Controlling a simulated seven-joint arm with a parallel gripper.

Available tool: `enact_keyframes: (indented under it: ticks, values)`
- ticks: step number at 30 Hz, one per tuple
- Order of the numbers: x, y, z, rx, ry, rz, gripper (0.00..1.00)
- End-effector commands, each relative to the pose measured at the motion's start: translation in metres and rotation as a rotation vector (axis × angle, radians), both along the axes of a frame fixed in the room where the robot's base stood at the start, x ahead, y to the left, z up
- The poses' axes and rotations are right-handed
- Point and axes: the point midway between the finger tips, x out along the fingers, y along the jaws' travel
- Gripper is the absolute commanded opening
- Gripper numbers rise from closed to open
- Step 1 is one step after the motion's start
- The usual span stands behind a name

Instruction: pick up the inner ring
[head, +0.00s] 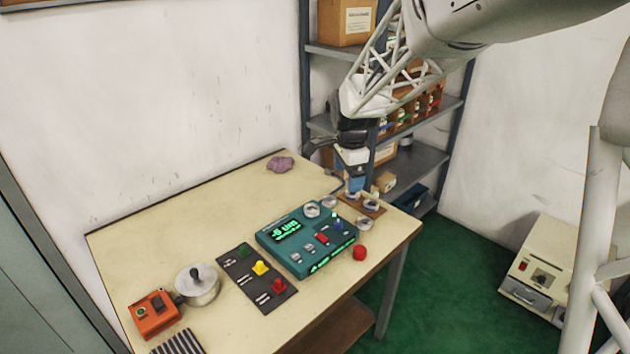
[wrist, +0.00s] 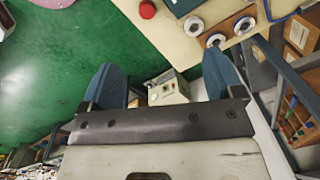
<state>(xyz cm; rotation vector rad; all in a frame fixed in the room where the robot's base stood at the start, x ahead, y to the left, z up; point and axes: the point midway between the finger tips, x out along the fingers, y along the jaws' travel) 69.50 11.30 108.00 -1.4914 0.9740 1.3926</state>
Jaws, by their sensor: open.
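Several pale metal rings are at the table's right corner, and I cannot tell which one is the inner ring. Two sit on a small brown wooden block (head: 380,213): a right ring (head: 371,205) and a left ring (head: 352,197), partly covered by my gripper. Another ring (head: 364,222) lies in front of the block, beside the teal device. In the wrist view these rings show at the top (wrist: 215,40), (wrist: 243,25) and (wrist: 194,26). My gripper (head: 355,188) is open above the block, its blue fingers apart and nothing between them (wrist: 162,62).
The teal device (head: 290,245) carries a ring (head: 311,209) at its back. A red button (head: 360,253) is at the table's front edge. A dark switch panel (head: 245,270) and metal pot (head: 198,288) stand left. Shelving (head: 425,160) rises behind. The back-left tabletop is mostly clear.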

Motion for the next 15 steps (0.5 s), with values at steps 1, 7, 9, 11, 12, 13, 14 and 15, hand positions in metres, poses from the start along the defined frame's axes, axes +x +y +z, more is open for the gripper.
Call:
enact_keyframes:
  ticks: [1, 7, 9, 11, 12, 13, 14, 15]
  values:
    - [0.012, 0.006, -0.008, 0.002, 0.007, -0.031, 0.87]
    - [0.053, 0.03, -0.041, 0.008, 0.029, -0.18, 0.87]
    - [0.066, 0.039, -0.053, 0.011, 0.035, -0.231, 0.87]
    - [0.078, 0.046, -0.063, 0.012, 0.04, -0.277, 0.87]
    - [0.085, 0.051, -0.072, 0.013, 0.045, -0.307, 0.87]
    - [0.091, 0.054, -0.077, 0.012, 0.048, -0.33, 0.87]
    - [0.096, 0.058, -0.083, 0.013, 0.051, -0.353, 0.87]
    - [0.103, 0.063, -0.091, 0.013, 0.055, -0.382, 0.87]
